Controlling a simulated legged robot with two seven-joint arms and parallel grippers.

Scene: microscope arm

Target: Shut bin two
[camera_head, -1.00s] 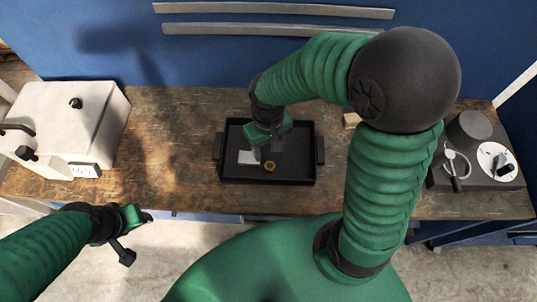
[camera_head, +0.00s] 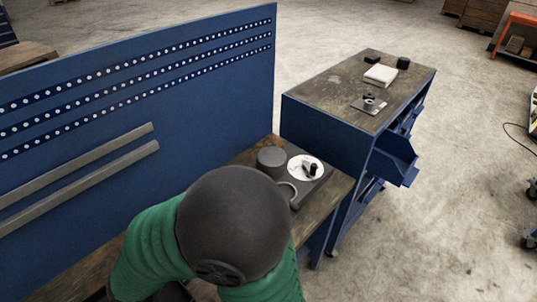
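A blue cabinet (camera_head: 325,131) stands right of the workbench, with bins on its right-hand face. One blue bin (camera_head: 394,160) sticks out from that face and looks open. Other bin openings show above it and below it, partly hidden by the bin and the cabinet edge. I cannot read any numbers, so I cannot tell which is bin two. My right arm's dark elbow and green links fill the bottom middle, well left of the bin. Neither of my grippers is in view.
The workbench (camera_head: 334,188) holds a dark base with a white disc (camera_head: 305,168) beside my elbow. On the cabinet top are a white block (camera_head: 380,75) and small dark parts. A blue pegboard (camera_head: 200,120) stands behind the bench. The concrete floor right of the cabinet is open.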

